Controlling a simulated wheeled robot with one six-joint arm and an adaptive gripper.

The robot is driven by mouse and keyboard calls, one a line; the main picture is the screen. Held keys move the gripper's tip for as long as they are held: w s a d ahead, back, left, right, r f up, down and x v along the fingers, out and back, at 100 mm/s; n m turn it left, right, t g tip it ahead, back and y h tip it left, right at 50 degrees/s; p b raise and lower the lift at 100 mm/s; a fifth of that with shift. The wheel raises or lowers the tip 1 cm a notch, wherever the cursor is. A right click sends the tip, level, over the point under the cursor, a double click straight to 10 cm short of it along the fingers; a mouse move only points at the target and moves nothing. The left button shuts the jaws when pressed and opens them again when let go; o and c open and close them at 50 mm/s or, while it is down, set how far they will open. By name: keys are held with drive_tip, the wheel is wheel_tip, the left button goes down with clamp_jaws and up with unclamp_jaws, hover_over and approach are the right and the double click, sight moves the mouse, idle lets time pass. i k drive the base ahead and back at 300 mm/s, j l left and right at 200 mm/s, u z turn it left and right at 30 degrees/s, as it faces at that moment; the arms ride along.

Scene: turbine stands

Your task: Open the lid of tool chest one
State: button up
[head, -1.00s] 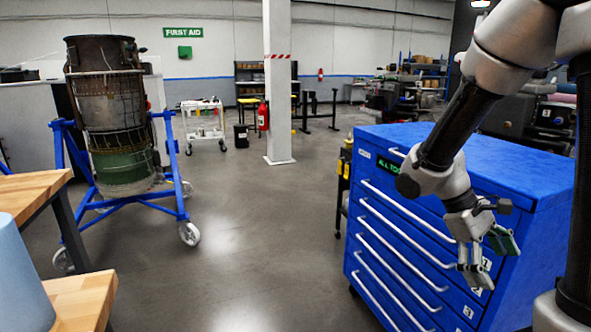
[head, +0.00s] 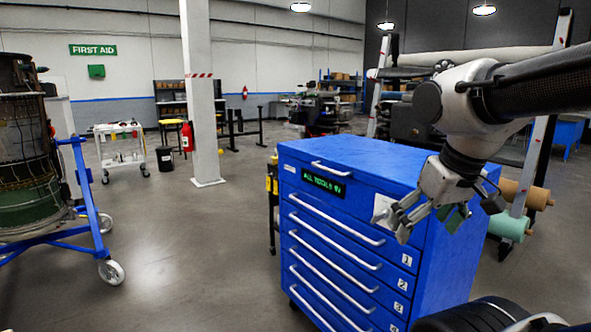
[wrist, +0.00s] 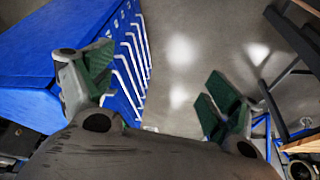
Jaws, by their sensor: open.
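The blue tool chest (head: 345,215) stands right of centre in the head view. Its flat blue top, the lid (head: 375,157), lies closed. A short silver handle (head: 331,168) sits at the upper front edge, above a green-lit display (head: 324,184). Numbered drawers with long silver handles fill the front below. My gripper (head: 428,220) is open and empty, near the chest's upper right front, and covers part of it. In the wrist view my gripper (wrist: 155,95) has its fingers spread wide, with the chest (wrist: 50,55) on the left and floor between the fingers.
A blue wheeled stand (head: 88,200) holds a turbine part (head: 28,160) at the left. A white pillar (head: 201,100) stands behind. Rolls on a rack (head: 525,195) are right of the chest. The floor (head: 190,250) between stand and chest is clear.

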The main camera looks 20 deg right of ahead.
sight(394, 168)
drive_tip(key=i+l, duration=0.5)
drive_tip(key=l, duration=0.2)
drive_tip(key=i+l, duration=0.25)
drive_tip(key=l, duration=0.15)
drive_tip(key=i+j+u, duration=0.05)
